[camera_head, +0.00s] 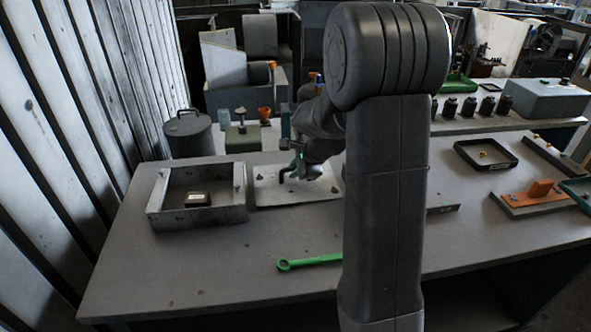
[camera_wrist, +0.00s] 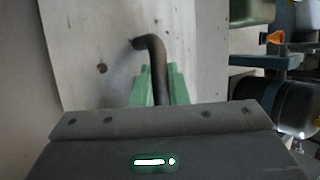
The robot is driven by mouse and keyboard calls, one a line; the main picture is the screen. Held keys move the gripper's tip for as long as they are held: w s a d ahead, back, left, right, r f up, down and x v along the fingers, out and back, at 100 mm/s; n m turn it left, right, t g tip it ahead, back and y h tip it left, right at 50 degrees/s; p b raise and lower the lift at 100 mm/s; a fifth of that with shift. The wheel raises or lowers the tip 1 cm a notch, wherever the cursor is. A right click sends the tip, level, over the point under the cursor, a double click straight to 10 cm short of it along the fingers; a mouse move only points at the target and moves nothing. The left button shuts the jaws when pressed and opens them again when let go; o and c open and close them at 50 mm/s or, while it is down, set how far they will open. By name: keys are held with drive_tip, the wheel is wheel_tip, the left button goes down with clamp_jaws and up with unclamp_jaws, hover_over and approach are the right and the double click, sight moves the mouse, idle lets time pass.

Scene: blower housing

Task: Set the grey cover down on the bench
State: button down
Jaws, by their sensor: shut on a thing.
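The grey cover (camera_head: 268,197) is a flat, light plate with a dark bent handle (camera_wrist: 152,52) and small dark holes. In the head view it lies level at the bench (camera_head: 225,262), just right of the open grey housing; I cannot tell whether it touches the top or hovers slightly. My gripper (camera_head: 297,170) is above it, with green fingers (camera_wrist: 152,88) shut on the handle. The wrist view shows part of the plate (camera_wrist: 90,35) beyond the fingers.
The open housing (camera_head: 166,221) holds a small dark block (camera_head: 197,199). A green wrench (camera_head: 312,262) lies near the front. A black tray (camera_head: 508,163) and an orange part (camera_head: 541,188) are at right. A grey canister (camera_head: 190,136) stands behind. The front left bench is clear.

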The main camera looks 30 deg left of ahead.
drive_tip(key=shift+r, duration=0.1)
drive_tip(key=c, duration=1.8)
unclamp_jaws()
drive_tip(key=shift+f, duration=0.2)
drive_tip(key=o, duration=0.4)
drive_tip(key=shift+d+r, duration=0.15)
drive_tip(key=shift+r, duration=0.25)
drive_tip(key=v, duration=1.1)
drive_tip(key=shift+d+r, duration=0.2)
drive_tip(key=shift+r, duration=0.05)
